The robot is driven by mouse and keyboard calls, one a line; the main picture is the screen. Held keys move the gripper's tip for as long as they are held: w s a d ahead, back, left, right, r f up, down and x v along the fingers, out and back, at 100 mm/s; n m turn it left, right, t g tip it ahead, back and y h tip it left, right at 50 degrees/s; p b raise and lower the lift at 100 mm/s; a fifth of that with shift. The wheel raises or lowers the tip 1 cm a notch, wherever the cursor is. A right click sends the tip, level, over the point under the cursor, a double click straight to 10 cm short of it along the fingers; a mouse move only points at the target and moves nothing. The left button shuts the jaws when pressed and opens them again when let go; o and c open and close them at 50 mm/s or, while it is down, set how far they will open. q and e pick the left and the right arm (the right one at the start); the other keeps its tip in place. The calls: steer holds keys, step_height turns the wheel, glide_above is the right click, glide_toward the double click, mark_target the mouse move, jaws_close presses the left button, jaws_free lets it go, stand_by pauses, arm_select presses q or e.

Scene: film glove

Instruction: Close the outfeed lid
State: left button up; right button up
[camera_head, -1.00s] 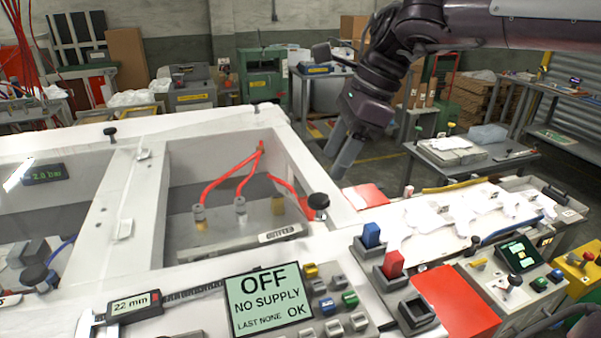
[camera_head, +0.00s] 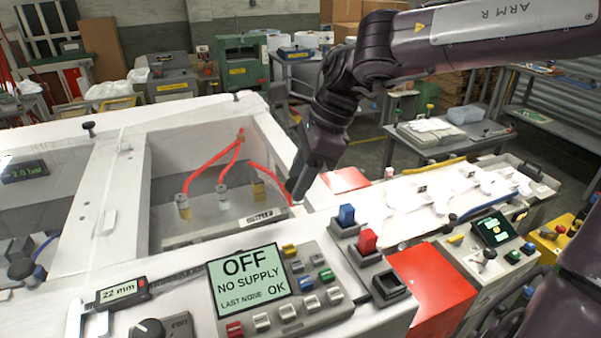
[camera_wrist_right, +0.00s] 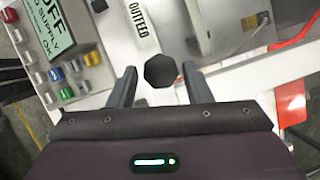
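The OUTFEED label (camera_head: 262,216) sits on the front edge of the white housing's right-hand bay, and it also shows in the right wrist view (camera_wrist_right: 138,18). Red hoses and metal fittings show inside this bay. I cannot tell the lid's exact position. A black faceted knob (camera_wrist_right: 160,71) beside the label shows in the right wrist view; my gripper hides it in the head view. My right gripper (camera_head: 299,188) reaches down at the bay's right front corner. Its two fingers (camera_wrist_right: 160,88) are apart, one on each side of the knob, with gaps visible. My left gripper is out of view.
A control panel (camera_head: 248,277) reading OFF, NO SUPPLY stands in front of the bay. Blue and red switches (camera_head: 367,241) stand right of it. A red plate (camera_head: 432,285) and a white-covered tray (camera_head: 440,205) lie further right. Another black knob (camera_head: 88,128) stands at the back left.

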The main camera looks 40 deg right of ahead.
mark_target(306, 200)
steer(key=shift+w, duration=0.1)
steer(key=c, duration=0.5)
jaws_close()
steer(key=shift+y, duration=0.6)
steer(key=f+b, duration=0.2)
steer(key=d+f+b, duration=0.1)
steer(key=f+b, duration=0.1)
steer(key=shift+f, duration=0.25)
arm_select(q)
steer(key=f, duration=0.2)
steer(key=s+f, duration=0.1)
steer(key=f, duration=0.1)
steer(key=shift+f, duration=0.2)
arm_select(e)
steer(key=shift+s+a, duration=0.1)
steer(key=shift+s, duration=0.2)
steer(key=shift+f, duration=0.15)
steer(key=shift+o, duration=2.3)
jaws_free()
steer(key=o, duration=0.3)
steer(key=shift+w, duration=0.15)
